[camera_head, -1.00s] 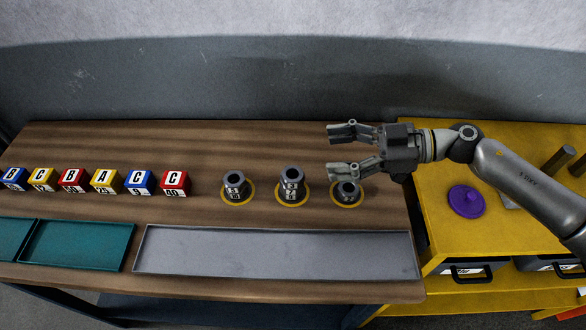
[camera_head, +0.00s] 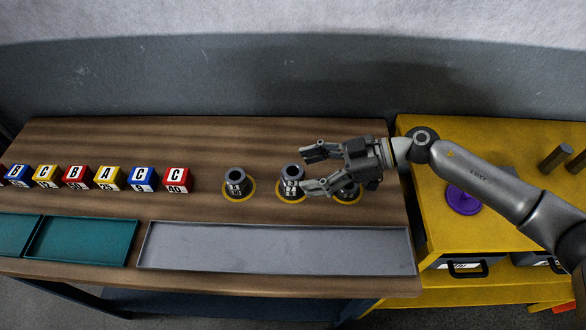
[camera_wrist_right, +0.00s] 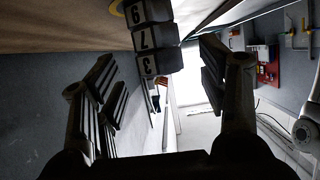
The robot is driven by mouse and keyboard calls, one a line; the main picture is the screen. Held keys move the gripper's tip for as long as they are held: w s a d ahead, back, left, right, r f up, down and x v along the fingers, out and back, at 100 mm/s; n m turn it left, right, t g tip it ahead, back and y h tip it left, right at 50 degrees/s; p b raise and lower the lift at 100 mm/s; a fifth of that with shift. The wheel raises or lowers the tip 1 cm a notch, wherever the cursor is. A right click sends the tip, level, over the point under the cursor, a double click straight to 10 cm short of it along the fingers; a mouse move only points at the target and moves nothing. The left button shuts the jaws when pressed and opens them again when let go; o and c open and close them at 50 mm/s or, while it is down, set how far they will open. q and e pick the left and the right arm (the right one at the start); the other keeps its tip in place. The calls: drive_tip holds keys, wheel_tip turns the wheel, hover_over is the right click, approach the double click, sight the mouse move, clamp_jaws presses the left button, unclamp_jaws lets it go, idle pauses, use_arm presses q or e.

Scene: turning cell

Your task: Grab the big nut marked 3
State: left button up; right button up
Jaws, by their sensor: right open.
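In the head view a stack of dark nuts (camera_head: 291,182) stands on the middle yellow ring. In the right wrist view its faces read 9, 7 and 3, and the nut marked 3 (camera_wrist_right: 167,62) is at the end away from the table. My right gripper (camera_head: 308,170) is open and empty, with its fingertips at the right of this stack near its top. In the right wrist view the nut marked 3 shows ahead in the gap between the open fingers (camera_wrist_right: 160,75). I cannot tell whether a finger touches it. My left gripper is out of view.
A shorter nut stack (camera_head: 236,184) stands to the left. Another nut (camera_head: 347,190) is at the right, partly hidden by my gripper. A grey tray (camera_head: 275,262) and a teal tray (camera_head: 82,240) lie in front. Lettered cubes (camera_head: 142,178) line the left.

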drive_tip(key=shift+a+f, duration=0.2)
drive_tip(key=shift+a, duration=0.4)
drive_tip(key=c, duration=1.2)
drive_tip(key=shift+c, duration=0.2)
drive_tip(key=shift+r, duration=0.15)
